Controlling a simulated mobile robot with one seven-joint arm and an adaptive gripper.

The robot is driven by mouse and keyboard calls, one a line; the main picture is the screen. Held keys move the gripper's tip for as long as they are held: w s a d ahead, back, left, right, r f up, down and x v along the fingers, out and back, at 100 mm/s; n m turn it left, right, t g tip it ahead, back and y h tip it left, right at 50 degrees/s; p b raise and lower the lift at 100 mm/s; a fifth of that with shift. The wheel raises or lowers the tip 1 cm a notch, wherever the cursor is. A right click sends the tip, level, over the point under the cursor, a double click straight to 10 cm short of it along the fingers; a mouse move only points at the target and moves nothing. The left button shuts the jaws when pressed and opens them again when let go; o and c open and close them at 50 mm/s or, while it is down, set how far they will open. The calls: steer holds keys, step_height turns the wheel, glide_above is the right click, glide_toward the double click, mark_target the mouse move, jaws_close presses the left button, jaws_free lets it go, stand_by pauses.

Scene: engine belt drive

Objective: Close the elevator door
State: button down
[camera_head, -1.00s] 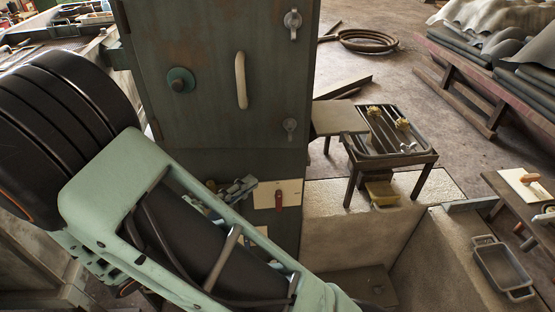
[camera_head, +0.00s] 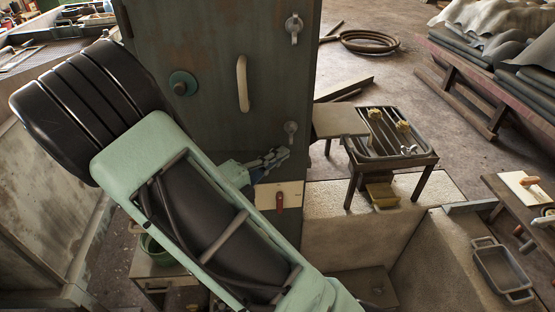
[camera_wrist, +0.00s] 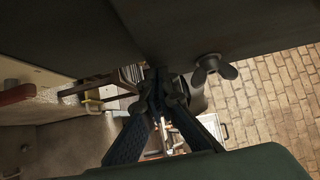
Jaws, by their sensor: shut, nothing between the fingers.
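The elevator door is most likely the tall dark green metal panel (camera_head: 215,60) in the head view. It has a pale upright handle (camera_head: 242,84), a round green knob (camera_head: 182,84) and two wing latches, upper (camera_head: 294,28) and lower (camera_head: 291,128). I cannot tell whether it stands fully shut. My gripper (camera_head: 278,156) is at the panel's lower right part, just below and left of the lower latch. In the wrist view its fingers (camera_wrist: 160,84) meet with nothing held, under a dark panel (camera_wrist: 210,25) bearing a wing latch (camera_wrist: 212,68). Contact is unclear.
Below my gripper is a pale plate with a red lever (camera_head: 279,201). To the right stand a low metal table with a tray (camera_head: 436,158) and a grey bin (camera_head: 500,270). A hose coil (camera_head: 368,41) lies on the open floor behind.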

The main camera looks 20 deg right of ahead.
mark_target(275, 147)
steer(key=shift+w+d+r+p, duration=0.3)
steer(key=shift+w+p, duration=0.25)
steer(key=shift+p, duration=0.35)
steer(key=shift+w+d+f+p, duration=0.1)
steer(key=shift+w+d+p, duration=0.15)
steer(key=shift+w+p, duration=0.3)
steer(key=shift+w+d+f+p, duration=0.1)
steer(key=shift+w+d+p, duration=0.2)
steer(key=shift+w, duration=0.4)
steer(key=shift+a+r, duration=0.1)
